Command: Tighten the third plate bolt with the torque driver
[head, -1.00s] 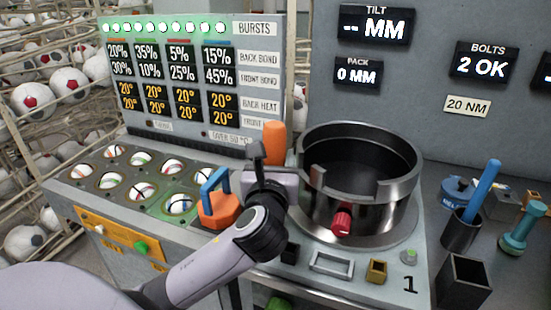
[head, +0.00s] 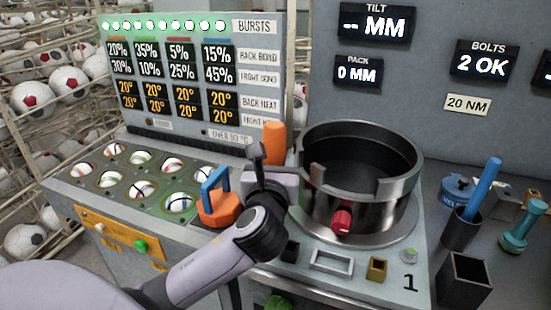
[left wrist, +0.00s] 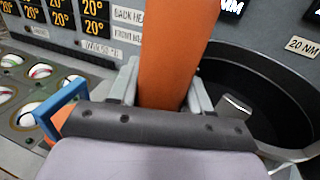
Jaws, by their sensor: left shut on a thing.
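My left gripper (head: 268,168) is shut on the orange handle of the torque driver (head: 274,141), which stands upright just left of the big dark ring-shaped press (head: 360,130). In the left wrist view the orange driver handle (left wrist: 176,50) fills the space between the fingers of my left gripper (left wrist: 168,95). The driver's lower end is hidden behind the gripper and wrist. The plate bolts are not clearly visible. The bolts display (head: 484,62) reads "2 OK". My right gripper is not in view.
A blue-handled orange tool (head: 217,205) stands left of my wrist. A red knob (head: 342,217) sticks out at the ring's front. A blue rod stands in a dark cup (head: 461,232) at right, beside a teal dumbbell-shaped object (head: 524,228). A panel of balls (head: 143,190) lies at left.

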